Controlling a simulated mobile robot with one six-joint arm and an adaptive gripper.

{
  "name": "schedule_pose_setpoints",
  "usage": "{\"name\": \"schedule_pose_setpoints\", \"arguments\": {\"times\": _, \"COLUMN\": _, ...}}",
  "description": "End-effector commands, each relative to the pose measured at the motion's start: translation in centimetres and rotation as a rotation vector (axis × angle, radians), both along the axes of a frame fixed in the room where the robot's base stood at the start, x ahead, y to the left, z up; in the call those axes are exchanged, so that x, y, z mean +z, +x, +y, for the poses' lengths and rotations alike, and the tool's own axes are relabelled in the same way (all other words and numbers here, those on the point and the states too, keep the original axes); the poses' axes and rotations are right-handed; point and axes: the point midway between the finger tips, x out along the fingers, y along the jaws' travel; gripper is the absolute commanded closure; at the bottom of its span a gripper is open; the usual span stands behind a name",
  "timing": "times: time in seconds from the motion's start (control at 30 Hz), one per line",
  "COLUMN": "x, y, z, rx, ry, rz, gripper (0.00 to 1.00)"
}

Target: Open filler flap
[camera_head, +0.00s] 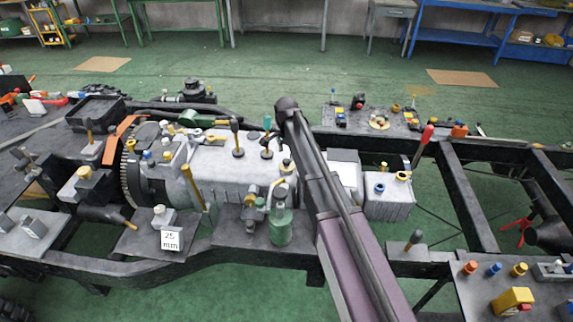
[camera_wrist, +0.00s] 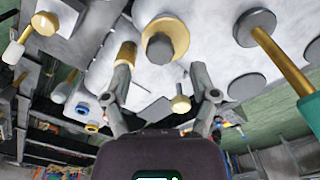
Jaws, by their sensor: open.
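No part is clearly marked as the filler flap, and I cannot tell which one it is. In the wrist view my gripper (camera_wrist: 160,72) is open, with its two grey fingers apart and nothing held. A round yellow part with a dark grey centre (camera_wrist: 164,39) is just beyond the fingertips. A short brownish-yellow cylinder (camera_wrist: 127,54) shows at the left fingertip; contact is unclear. A small yellow knob (camera_wrist: 181,104) shows between the fingers. In the head view my arm hides the gripper and part of the pale grey engine casing (camera_head: 218,165).
In the head view a green glass bottle (camera_head: 281,225) stands left of my arm, and a red-handled lever (camera_head: 423,143) stands to the right. Dark chassis rails surround the casing. Green floor (camera_head: 230,75) beyond is mostly clear.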

Motion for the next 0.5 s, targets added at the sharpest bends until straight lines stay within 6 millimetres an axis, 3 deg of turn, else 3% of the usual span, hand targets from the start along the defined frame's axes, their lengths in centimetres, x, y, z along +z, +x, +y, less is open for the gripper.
{"name": "schedule_pose_setpoints", "arguments": {"times": 0.2, "x": -2.1, "y": 0.0, "z": 0.0, "rx": 0.000, "ry": 0.000, "rz": 0.000, "gripper": 0.24}}
{"name": "schedule_pose_setpoints", "arguments": {"times": 0.5, "x": -3.2, "y": 0.0, "z": 0.0, "rx": 0.000, "ry": 0.000, "rz": 0.000, "gripper": 0.24}}
